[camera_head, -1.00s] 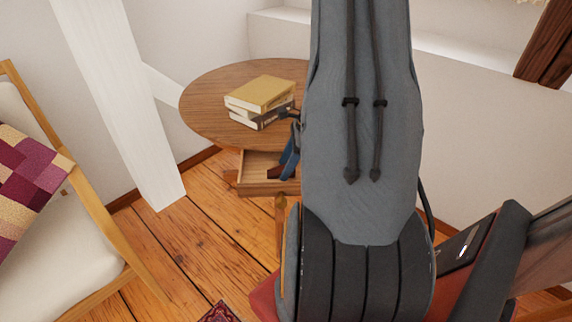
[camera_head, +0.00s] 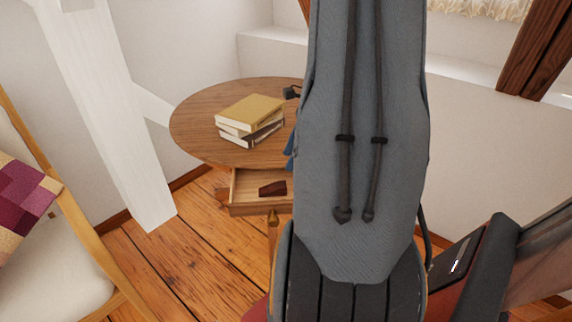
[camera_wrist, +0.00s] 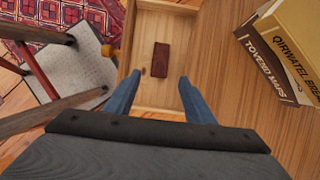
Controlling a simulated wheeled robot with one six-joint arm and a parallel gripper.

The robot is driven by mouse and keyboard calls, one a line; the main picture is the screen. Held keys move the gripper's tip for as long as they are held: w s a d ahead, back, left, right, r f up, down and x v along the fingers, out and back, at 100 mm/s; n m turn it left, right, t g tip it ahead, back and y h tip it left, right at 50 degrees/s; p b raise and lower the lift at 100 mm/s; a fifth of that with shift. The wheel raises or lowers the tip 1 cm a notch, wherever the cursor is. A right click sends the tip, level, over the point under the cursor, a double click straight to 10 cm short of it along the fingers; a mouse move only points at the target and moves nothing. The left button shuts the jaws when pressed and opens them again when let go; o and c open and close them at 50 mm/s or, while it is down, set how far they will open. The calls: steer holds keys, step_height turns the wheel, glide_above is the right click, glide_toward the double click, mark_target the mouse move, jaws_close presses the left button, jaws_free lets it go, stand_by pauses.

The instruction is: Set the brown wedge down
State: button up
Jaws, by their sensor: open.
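The brown wedge (camera_head: 272,188) lies in the open drawer (camera_head: 246,183) of the round wooden table (camera_head: 205,137). In the wrist view the wedge (camera_wrist: 160,60) rests on the pale drawer floor (camera_wrist: 148,94), apart from the fingers. My gripper (camera_wrist: 158,88) is open and empty, its two blue fingers spread at the near end of the drawer and pointing toward the wedge. In the head view my grey arm hides most of the gripper and the right part of the table.
Several stacked books (camera_head: 250,119) stand on the tabletop, left of my arm. A white timber brace (camera_head: 115,110) rises left of the table. A chair with a checked blanket (camera_head: 22,200) stands at the far left. A patterned rug (camera_wrist: 62,22) shows in the wrist view.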

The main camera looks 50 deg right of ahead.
steer(key=s+a+r+n+g+h, duration=0.1)
steer(key=s+a+n, duration=0.1)
steer(key=a+n, duration=0.6)
steer(key=s+a+r+n+g+h, duration=0.1)
steer(key=s+a+r+n, duration=0.1)
steer(key=a+n, duration=0.6)
steer(key=s+a+r+n+h, duration=0.1)
steer(key=s+a+n, duration=0.2)
steer(key=a+n, duration=0.6)
steer(key=a, duration=0.5)
steer(key=shift+r+g, duration=0.25)
steer(key=shift+g, duration=0.15)
steer(key=shift+a, duration=0.15)
steer(key=shift+a+r+n+p, duration=0.25)
steer(key=shift+a+r+p, duration=0.05)
steer(key=shift+a+p, duration=0.25)
steer(key=shift+a+r+n+p, duration=0.25)
steer(key=shift+a+p, duration=0.15)
steer(key=shift+a, duration=0.1)
steer(key=shift+c, duration=0.2)
